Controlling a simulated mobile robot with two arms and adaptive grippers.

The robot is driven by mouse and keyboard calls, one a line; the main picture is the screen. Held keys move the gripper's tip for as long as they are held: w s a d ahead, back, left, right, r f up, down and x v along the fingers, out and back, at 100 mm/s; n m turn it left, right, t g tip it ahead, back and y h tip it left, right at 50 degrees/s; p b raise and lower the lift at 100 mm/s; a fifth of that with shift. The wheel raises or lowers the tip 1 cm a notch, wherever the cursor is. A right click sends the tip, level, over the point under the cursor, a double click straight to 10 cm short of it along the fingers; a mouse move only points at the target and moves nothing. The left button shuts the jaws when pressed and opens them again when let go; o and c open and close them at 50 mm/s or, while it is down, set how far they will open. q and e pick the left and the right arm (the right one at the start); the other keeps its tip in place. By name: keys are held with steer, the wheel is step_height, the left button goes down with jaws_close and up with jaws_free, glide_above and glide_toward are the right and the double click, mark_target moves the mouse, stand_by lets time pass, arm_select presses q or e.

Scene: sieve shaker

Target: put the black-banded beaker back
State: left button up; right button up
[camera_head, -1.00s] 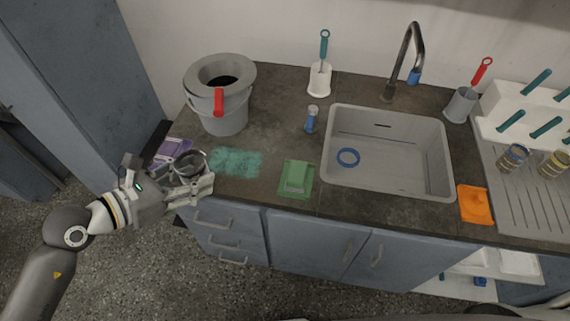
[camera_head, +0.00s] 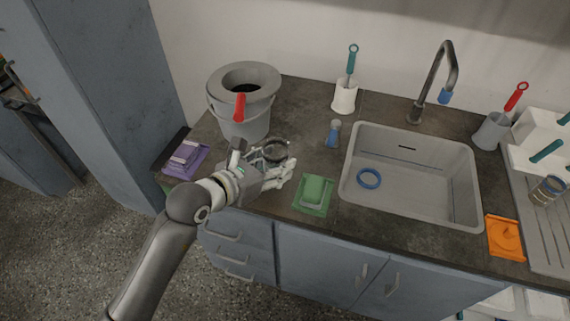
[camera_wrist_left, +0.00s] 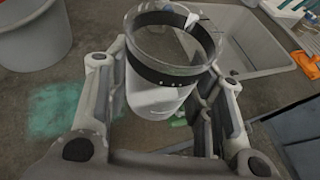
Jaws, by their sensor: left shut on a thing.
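My left gripper (camera_head: 277,173) is shut on the black-banded beaker (camera_head: 275,151), a clear glass with a dark band near its rim. In the left wrist view the beaker (camera_wrist_left: 165,95) sits upright between the two fingers (camera_wrist_left: 172,105), its open mouth towards the camera. It is over the counter, in front of the grey bucket; I cannot tell its height above the surface. My right gripper is not in view.
The bucket (camera_head: 240,122) with a red handle stands behind the beaker. A purple pad (camera_head: 186,156) is at left, an orange one (camera_head: 506,237) at right. A teal patch (camera_wrist_left: 68,110) marks the counter.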

mark_target(280, 154)
arm_select(q)
steer(key=w, duration=0.1)
steer(key=w+d+f, duration=0.1)
steer(key=w, duration=0.1)
steer(key=w+f, duration=0.1)
steer(key=w, duration=0.1)
steer(key=shift+d, duration=0.15)
steer(key=w+f, duration=0.2)
steer(key=f, duration=0.1)
steer(key=w+d+f, duration=0.1)
steer(key=w+f, duration=0.1)
steer(key=shift+f, duration=0.25)
steer(key=shift+w+f, duration=0.2)
steer(key=shift+f, duration=1.6)
steer(key=shift+d+f, duration=0.1)
steer(key=o, duration=1.1)
